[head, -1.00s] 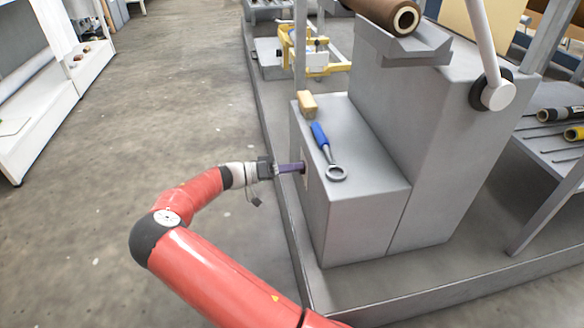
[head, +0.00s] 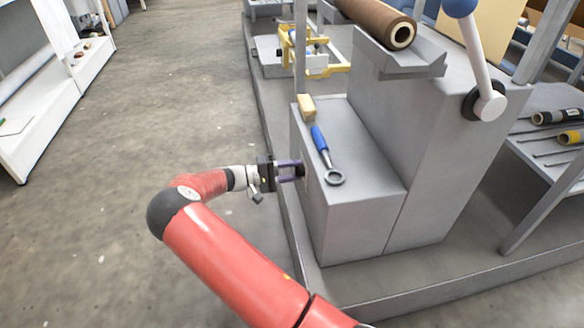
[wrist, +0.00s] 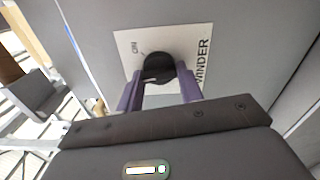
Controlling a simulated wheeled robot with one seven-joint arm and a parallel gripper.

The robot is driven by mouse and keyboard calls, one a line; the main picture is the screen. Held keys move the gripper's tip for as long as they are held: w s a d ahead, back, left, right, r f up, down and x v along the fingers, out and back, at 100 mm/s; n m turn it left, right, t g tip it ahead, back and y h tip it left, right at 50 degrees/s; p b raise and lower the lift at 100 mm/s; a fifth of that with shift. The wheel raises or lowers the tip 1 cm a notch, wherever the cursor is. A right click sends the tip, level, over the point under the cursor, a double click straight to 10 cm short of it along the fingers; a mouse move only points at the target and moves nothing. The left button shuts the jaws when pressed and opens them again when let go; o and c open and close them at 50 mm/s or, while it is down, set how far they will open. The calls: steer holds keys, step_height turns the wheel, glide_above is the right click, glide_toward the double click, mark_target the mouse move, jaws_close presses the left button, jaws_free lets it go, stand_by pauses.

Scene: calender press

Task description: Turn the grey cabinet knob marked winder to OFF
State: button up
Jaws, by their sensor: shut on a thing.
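The winder knob (wrist: 158,66) is dark and round, in the middle of a pale label plate (wrist: 128,42) on the side face of the grey cabinet (head: 352,225). In the wrist view, "WINDER" reads sideways along the plate's right part and "ON" stands at its upper left. I see no OFF mark, and the knob's pointer is hard to make out. My gripper (head: 302,170) has purple fingers, one on each side of the knob, and is shut on it. In the head view the knob is largely hidden by the fingers.
A blue-handled ring spanner (head: 322,145) and a tan block (head: 306,107) lie on the cabinet top. A lever (head: 478,60) stands on the taller grey housing at right, near a brown roll (head: 380,20). The floor at left is clear.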

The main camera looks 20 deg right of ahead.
steer(key=shift+f+n+p, duration=0.1)
steer(key=shift+n+p, duration=1.05)
steer(key=shift+n, duration=2.45)
steer(key=shift+s, duration=0.1)
steer(key=o, duration=1)
steer(key=w+a, duration=0.1)
steer(key=a, duration=0.6)
steer(key=shift+w+a, duration=0.3)
steer(key=shift+w, duration=0.05)
